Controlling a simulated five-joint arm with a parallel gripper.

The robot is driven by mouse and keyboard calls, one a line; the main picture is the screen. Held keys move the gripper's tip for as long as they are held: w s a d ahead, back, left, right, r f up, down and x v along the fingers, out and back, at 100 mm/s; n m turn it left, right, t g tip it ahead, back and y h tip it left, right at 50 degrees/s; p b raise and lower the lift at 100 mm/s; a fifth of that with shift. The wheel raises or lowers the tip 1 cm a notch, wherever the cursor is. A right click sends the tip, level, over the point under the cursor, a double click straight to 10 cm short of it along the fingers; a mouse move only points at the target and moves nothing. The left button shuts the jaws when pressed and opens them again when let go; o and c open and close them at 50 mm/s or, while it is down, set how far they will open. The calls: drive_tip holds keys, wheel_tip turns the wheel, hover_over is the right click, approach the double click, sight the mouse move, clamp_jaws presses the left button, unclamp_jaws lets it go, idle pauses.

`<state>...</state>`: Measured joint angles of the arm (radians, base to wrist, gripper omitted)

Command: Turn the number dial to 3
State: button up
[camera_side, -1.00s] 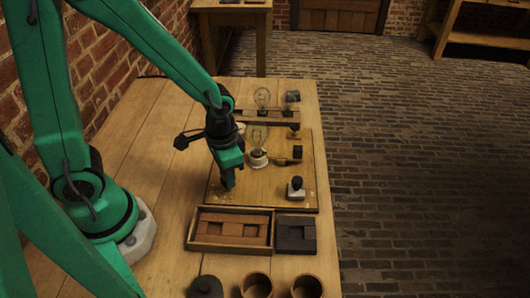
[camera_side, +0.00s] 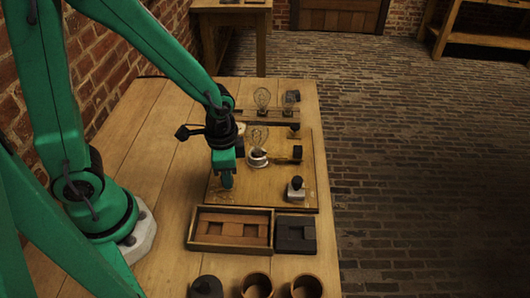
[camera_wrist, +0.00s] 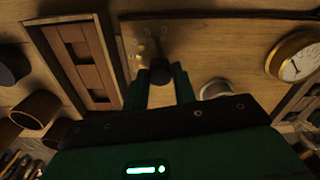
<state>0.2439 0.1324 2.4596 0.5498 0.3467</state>
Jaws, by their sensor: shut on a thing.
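The number dial appears as a dark round knob (camera_wrist: 160,70) on the wooden board, with small brass studs (camera_wrist: 141,50) and faint marks beside it in the wrist view. I cannot read any numbers or the dial's setting. My gripper points down over the left front part of the board in the side view (camera_side: 227,182). In the wrist view my two green fingers (camera_wrist: 160,79) close on the knob from both sides. In the side view the knob is hidden by my gripper.
The board (camera_side: 260,195) also carries a bulb (camera_side: 257,136) in a white holder and a black-topped switch (camera_side: 295,187). A wooden tray (camera_side: 194,236), a dark block (camera_side: 296,231) and brown cups (camera_side: 257,284) stand in front. A brass-rimmed gauge (camera_wrist: 295,57) shows in the wrist view.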

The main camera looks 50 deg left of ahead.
drive_tip(key=o, duration=1)
drive_tip(key=shift+r, duration=0.2)
drive_tip(key=shift+r, duration=3.75)
drive_tip(key=shift+r, duration=0.1)
drive_tip(key=s+a+r+n+t, duration=0.4)
drive_tip(key=a+r+n+t, duration=0.1)
drive_tip(key=r, duration=0.7)
drive_tip(key=shift+s+a+n+t, duration=0.2)
drive_tip(key=shift+a+n+t, duration=0.1)
drive_tip(key=shift+a+n, duration=0.6)
